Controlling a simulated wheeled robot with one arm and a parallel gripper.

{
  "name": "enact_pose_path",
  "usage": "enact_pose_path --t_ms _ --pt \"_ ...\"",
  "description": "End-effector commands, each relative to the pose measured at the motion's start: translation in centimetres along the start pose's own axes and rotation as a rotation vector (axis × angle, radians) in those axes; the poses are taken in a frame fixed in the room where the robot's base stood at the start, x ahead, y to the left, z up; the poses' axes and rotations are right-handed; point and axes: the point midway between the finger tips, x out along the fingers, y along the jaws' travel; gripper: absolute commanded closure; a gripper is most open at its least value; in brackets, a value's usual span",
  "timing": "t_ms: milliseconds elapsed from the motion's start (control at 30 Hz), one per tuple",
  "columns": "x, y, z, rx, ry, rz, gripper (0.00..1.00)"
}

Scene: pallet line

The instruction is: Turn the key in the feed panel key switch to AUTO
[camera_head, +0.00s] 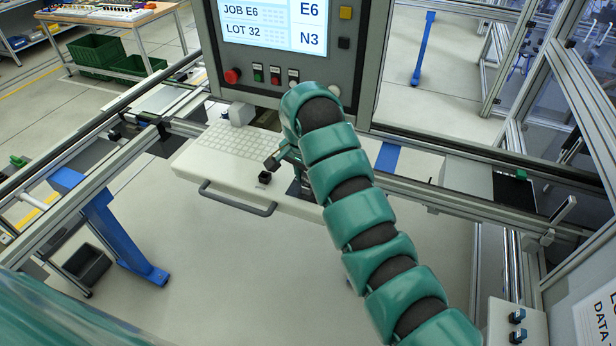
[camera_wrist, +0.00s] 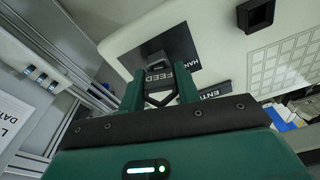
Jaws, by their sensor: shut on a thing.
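The feed panel key switch shows in the wrist view as a black plate (camera_wrist: 179,45) on a pale panel, with FEED and part of HAN readable; AUTO is not readable. A small grey key (camera_wrist: 150,52) stands at the plate, between the tips of my gripper (camera_wrist: 156,76). My gripper's two green fingers are shut on the key. In the head view my gripper (camera_head: 283,158) is over the right part of the white keyboard shelf (camera_head: 205,165). My arm hides most of the switch there, and I cannot tell the key's angle.
A black square block (camera_head: 264,176) stands on the shelf left of my gripper; it also shows in the wrist view (camera_wrist: 256,14). The monitor panel (camera_head: 278,75) with its buttons rises behind. Metal rails (camera_head: 440,192) run to the right. A grey handle (camera_head: 238,200) is in front.

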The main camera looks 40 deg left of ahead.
Motion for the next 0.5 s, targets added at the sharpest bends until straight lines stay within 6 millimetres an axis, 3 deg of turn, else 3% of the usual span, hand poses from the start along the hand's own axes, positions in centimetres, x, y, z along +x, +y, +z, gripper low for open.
enact_pose_path --t_ms 467,500 --pt "0.23 -0.07 0.18 0.601 -0.001 0.076 0.9" --pt "0.12 0.03 0.05 0.604 -0.001 0.076 0.62"
